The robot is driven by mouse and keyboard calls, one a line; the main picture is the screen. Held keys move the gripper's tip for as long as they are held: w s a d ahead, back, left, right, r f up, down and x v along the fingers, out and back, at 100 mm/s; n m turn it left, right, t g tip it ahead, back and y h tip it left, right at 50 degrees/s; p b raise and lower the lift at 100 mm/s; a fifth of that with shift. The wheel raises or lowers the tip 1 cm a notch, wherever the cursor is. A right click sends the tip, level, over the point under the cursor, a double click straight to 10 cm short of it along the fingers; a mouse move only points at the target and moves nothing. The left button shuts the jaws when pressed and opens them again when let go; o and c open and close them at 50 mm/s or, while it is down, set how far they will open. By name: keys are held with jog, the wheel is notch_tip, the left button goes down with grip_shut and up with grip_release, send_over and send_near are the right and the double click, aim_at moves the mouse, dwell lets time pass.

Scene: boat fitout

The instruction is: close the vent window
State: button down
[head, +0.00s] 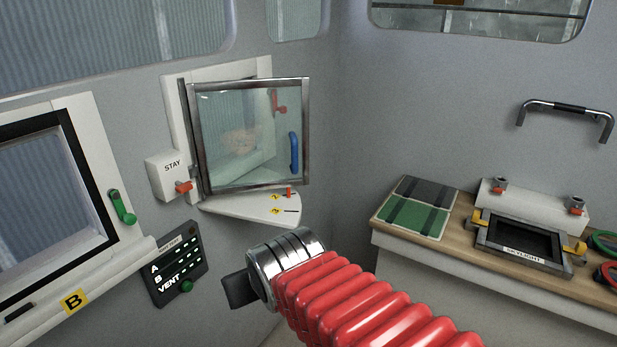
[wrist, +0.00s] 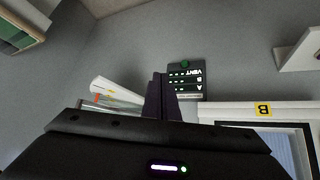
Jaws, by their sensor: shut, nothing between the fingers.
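The vent window (head: 250,87) is a glass pane in a metal frame, with a blue handle (head: 294,153) on its right side. It stands swung out from its white surround (head: 228,71). A white plate (head: 250,209) with marks 1 and 2 and a red peg (head: 289,193) lies below it. A white STAY box (head: 170,176) with a red lever (head: 184,187) is on its left. My gripper (head: 236,291) is shut and empty, below the window and apart from it. Its dark fingers (wrist: 160,82) show in the wrist view, with part of the window assembly (wrist: 116,96) beside them.
A VENT panel (head: 178,265) with A and B rows is on the wall left of my gripper. Window B (head: 45,200) with a green latch (head: 122,206) is further left. A bench (head: 466,205) at right holds a SKYLIGHT unit (head: 525,240). A grab handle (head: 567,108) is above.

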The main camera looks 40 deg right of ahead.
jog(key=w+d+m+t+h, duration=0.1)
jog(key=w+d+t+h, duration=0.2)
jog(key=d, duration=0.9)
jog(key=w+d+r+m+t+h, duration=0.1)
jog(key=w+d+m+t+h, duration=0.1)
jog(key=w+d+t, duration=0.3)
jog(key=w+d+h, duration=0.1)
jog(key=w+d, duration=0.3)
jog(key=d, duration=0.3)
jog(key=shift+m, duration=0.3)
jog(key=shift+w+d+r, duration=0.1)
